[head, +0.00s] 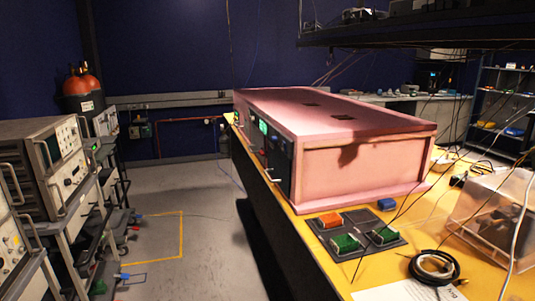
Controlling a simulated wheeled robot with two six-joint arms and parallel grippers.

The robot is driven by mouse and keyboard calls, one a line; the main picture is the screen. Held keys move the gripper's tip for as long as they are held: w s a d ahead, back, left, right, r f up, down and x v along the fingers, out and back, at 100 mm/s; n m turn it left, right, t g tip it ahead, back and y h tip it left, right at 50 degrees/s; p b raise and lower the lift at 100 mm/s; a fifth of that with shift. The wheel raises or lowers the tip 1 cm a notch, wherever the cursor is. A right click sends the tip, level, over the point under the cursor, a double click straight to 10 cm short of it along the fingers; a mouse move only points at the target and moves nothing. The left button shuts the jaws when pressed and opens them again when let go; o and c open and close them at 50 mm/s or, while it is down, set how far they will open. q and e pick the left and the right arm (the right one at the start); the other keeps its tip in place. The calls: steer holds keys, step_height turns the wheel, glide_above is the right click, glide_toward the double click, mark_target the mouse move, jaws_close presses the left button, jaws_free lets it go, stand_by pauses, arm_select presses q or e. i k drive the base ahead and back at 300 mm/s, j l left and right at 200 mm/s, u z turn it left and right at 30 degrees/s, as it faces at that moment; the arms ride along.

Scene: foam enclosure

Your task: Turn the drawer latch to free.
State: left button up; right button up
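A pink foam enclosure (365,172) stands on a yellow-topped table (308,256). Its narrow left side carries a dark front panel (283,166), seen at a steep angle, with a small lit green patch (263,127). A small pale bar (270,174) sticks out low on this side; I cannot tell whether it is the drawer latch or a handle. No latch position can be read from here. Neither of my grippers is in the head view.
A dark tray (352,254) with green and orange parts, a coiled black cable (434,266) and a clear box (495,215) are on the table. Instrument racks (45,165) line the left. The grey floor (185,195) between is open.

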mark_target(262, 152)
steer(key=i+j+z, duration=0.15)
steer(key=z, duration=0.2)
steer(key=i+j+z, duration=0.45)
steer(key=z, duration=0.25)
steer(key=j, duration=0.1)
